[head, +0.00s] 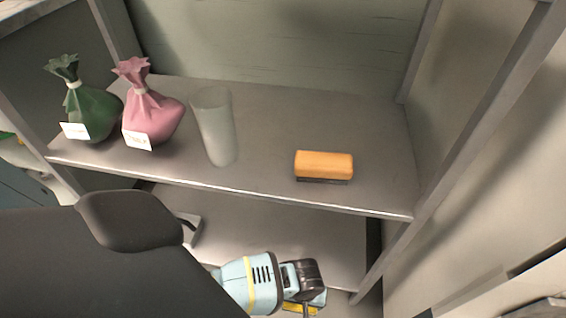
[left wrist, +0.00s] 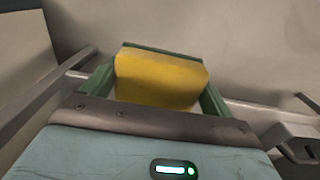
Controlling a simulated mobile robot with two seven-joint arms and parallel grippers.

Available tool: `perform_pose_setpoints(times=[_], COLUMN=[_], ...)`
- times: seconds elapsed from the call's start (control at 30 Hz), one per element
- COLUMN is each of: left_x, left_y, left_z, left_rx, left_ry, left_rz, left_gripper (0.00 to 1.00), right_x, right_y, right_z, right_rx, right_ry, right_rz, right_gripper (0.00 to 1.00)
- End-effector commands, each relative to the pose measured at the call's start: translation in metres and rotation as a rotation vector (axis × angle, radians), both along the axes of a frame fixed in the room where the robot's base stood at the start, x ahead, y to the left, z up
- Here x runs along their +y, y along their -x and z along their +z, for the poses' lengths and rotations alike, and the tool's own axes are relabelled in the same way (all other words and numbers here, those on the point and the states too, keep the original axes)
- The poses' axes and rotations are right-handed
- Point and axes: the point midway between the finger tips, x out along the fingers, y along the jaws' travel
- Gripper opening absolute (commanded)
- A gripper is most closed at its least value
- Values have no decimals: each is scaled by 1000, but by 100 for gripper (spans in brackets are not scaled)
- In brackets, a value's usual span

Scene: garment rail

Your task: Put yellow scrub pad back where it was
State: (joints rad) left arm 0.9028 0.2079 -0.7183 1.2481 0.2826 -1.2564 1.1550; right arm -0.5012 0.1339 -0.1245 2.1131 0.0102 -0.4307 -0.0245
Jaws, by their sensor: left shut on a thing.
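The yellow scrub pad (left wrist: 160,80) is held between the two green fingers of my left gripper (left wrist: 157,88) in the left wrist view. In the head view a strip of the yellow pad (head: 300,309) shows at the bottom edge, mostly hidden by my left arm. My left gripper (head: 312,303) is there below the front edge of the upper shelf, partly cut off by the picture's edge. My right gripper is not in view.
On the upper shelf (head: 270,115) stand a green tied bag (head: 92,112), a pink tied bag (head: 152,112) and a frosted cup (head: 216,128). An orange block (head: 324,165) with a dark underside lies to their right. A lower shelf (head: 300,235) shows beneath. Metal posts frame the right side.

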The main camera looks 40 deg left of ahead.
Motion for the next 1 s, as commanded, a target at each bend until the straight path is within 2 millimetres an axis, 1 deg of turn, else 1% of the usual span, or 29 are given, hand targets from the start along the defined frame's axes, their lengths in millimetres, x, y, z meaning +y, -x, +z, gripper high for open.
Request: perform_pose_setpoints(times=[0.03, 0.07, 0.23, 0.37, 0.47, 0.6, 0.8, 0.9, 1.0], left_x=[-1, -1, -1, 10, 29, 59, 102, 119, 131], left_y=[-1, -1, -3, -6, -12, -22, -37, -42, -47], left_z=[-7, -8, -7, -9, -12, -16, -20, -22, -22], left_rx=[1, 1, -3, -3, -3, -2, -2, -1, 0], left_ry=[1, 1, 1, -2, -4, -5, -3, -3, -1], left_rz=[2, 3, 5, 6, 7, 6, 6, 6, 5], left_gripper=[65, 65, 65, 65, 65, 65, 65, 65, 65], right_x=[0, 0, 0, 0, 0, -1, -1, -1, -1], right_y=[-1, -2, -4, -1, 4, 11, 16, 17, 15], right_z=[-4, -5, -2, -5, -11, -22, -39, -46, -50], right_rx=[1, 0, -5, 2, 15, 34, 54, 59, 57], right_ry=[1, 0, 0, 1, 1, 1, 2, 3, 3], right_rz=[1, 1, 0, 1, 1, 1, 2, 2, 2], right_gripper=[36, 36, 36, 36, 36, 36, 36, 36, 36])
